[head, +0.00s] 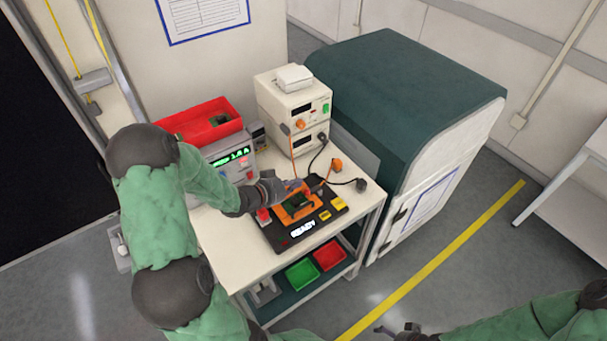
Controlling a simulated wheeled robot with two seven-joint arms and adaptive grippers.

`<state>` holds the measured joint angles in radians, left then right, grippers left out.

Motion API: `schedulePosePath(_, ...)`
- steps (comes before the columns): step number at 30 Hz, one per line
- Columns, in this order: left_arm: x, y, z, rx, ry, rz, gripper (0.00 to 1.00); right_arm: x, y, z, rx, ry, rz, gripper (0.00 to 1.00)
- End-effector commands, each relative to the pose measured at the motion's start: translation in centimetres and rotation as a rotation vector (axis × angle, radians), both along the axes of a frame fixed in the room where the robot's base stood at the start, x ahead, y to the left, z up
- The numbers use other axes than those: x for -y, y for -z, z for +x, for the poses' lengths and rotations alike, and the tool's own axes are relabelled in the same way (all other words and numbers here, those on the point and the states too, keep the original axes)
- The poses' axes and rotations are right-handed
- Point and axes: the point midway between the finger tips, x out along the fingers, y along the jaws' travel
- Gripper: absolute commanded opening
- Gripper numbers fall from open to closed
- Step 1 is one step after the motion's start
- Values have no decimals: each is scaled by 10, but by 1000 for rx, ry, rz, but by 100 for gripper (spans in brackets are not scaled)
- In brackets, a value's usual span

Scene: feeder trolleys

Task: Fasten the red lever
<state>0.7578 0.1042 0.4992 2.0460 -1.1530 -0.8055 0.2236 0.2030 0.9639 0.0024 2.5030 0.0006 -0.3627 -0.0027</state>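A black test base (290,241) with a lit READY sign lies on the trolley top. An orange fixture (283,214) with a dark part in it sits on the base. A small red piece (264,215) shows at the fixture's left; I cannot tell for sure whether it is the red lever. My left gripper (293,186) is low over the fixture's far edge; its fingers are small and dark, so their opening and any contact are unclear. My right gripper (392,331) is at the bottom edge, away from the trolley, too small to read.
White stacked instruments (291,110) with cables stand at the back of the trolley. A red bin (205,120) sits above a grey meter (233,158). Green (302,274) and red (330,255) trays are on the lower shelf. A dark green-topped cabinet (405,95) stands close on the right.

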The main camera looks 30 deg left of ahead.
Motion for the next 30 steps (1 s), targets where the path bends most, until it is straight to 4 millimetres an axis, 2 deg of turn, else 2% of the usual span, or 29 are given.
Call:
schedulePosePath(3, -6, 6, -18, -1, -3, 0, 0, 0, -1, 0, 0, -1, 0, 100)
schedulePosePath(9, -9, 10, -32, 1, -1, 0, 0, 0, -1, 0, 0, -1, 0, 100)
schedulePosePath(30, -9, 11, -33, 1, 0, 1, 0, 0, -1, 0, 0, -1, 0, 100)
